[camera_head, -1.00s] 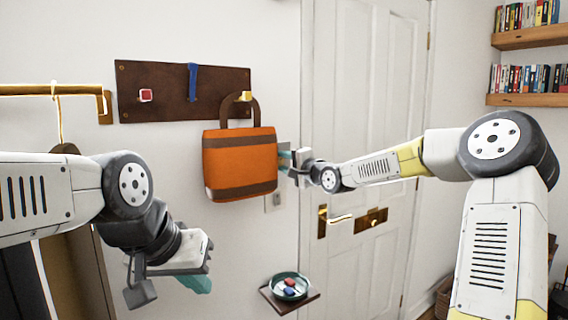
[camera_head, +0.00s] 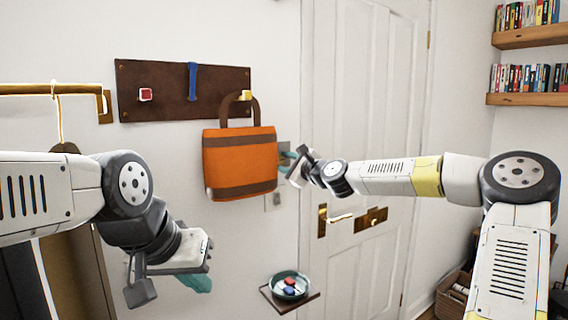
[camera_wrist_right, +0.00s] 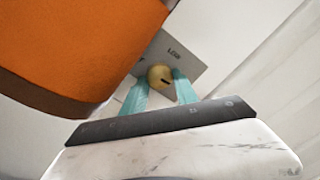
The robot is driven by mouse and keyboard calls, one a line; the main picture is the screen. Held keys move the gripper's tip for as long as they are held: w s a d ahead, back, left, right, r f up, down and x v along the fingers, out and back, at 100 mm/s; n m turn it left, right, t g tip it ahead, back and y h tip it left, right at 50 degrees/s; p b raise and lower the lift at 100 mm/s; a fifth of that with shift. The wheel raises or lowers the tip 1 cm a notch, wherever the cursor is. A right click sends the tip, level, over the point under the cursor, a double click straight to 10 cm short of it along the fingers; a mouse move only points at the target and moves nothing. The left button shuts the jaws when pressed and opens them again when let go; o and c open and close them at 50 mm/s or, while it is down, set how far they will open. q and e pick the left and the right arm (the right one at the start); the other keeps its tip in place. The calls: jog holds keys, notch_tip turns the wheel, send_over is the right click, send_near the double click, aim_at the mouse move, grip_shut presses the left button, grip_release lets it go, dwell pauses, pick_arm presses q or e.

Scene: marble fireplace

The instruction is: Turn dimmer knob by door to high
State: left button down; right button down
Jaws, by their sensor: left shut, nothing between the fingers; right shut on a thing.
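The dimmer is a round brass knob (camera_wrist_right: 160,76) with a dark pointer mark, on a grey wall plate (camera_wrist_right: 184,58). Small lettering shows on the plate, too small to read surely. In the right wrist view the two teal fingers of my right gripper (camera_wrist_right: 160,88) are shut on the knob, one on each side. In the head view my right gripper (camera_head: 287,160) is at the wall between the orange bag and the door; the knob is hidden there. My left gripper (camera_head: 199,282) is shut and empty, low at the left, away from the wall plate.
An orange bag (camera_head: 240,165) hangs from a peg board (camera_head: 220,85), close beside the right gripper. The white door (camera_head: 360,100) has a brass handle (camera_head: 335,218). A small shelf (camera_head: 268,298) with a bowl (camera_head: 289,284) is below. Another switch plate (camera_head: 274,201) is under the dimmer.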

jog(key=shift+f+m, duration=0.1)
jog(key=shift+m, duration=0.5)
jog(key=c, duration=1.2)
grip_release()
jog(key=shift+c, duration=0.2)
jog(key=shift+d, duration=0.1)
jog(key=v, duration=0.7)
jog(key=shift+s+d, duration=0.15)
jog(key=shift+s, duration=0.2)
